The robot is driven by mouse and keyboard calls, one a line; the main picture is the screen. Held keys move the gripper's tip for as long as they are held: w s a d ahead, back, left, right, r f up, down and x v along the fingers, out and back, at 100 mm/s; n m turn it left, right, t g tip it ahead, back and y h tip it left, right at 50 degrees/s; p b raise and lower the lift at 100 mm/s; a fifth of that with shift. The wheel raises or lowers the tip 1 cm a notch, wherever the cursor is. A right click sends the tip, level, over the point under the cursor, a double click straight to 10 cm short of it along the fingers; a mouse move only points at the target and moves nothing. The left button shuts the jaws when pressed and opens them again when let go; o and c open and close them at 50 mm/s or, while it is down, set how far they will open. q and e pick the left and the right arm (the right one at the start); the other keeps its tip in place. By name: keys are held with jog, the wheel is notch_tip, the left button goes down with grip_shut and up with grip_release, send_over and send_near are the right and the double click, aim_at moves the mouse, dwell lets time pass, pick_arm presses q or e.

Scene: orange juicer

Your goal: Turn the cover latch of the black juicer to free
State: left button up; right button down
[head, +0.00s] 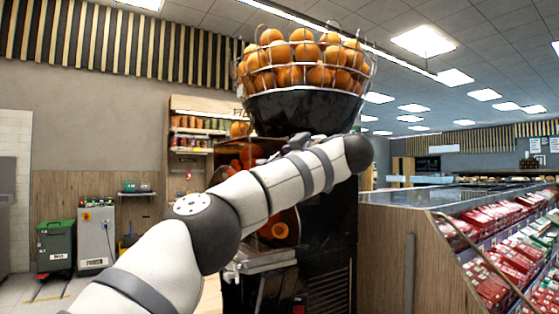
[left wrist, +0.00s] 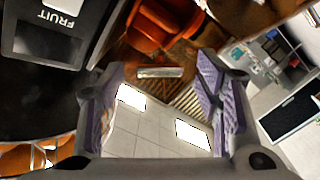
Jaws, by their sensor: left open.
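The black juicer (head: 305,112) stands in the middle of the head view. Its orange, see-through front cover (head: 228,160) is partly hidden behind my left arm. My left gripper (head: 272,148) is small and dark against the juicer, close to the upper part of the cover. In the left wrist view the gripper (left wrist: 160,75) is open, with its purple finger pads apart. A small pale metal bar (left wrist: 160,72), perhaps the cover latch, shows between the fingertips, below the orange cover (left wrist: 165,25). I cannot tell whether the fingers touch it. My right gripper is not in view.
A wire basket (head: 308,80) full of oranges tops the juicer. A refrigerated counter (head: 395,240) with red packages stands to the right. Shelves (head: 195,125) stand behind. A green bin (head: 55,247) and a grey cabinet (head: 97,237) are at left, with open floor nearby.

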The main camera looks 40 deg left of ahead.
pick_arm(q)
jog(key=shift+a, duration=0.25)
jog(key=c, duration=1.2)
jog(key=shift+o, duration=0.2)
jog(key=shift+r, duration=0.1)
jog(key=shift+d+r+n, duration=0.1)
jog(key=shift+n, duration=1)
jog(key=n+p, duration=0.1)
jog(key=n, duration=0.7)
jog(key=shift+n, duration=0.3)
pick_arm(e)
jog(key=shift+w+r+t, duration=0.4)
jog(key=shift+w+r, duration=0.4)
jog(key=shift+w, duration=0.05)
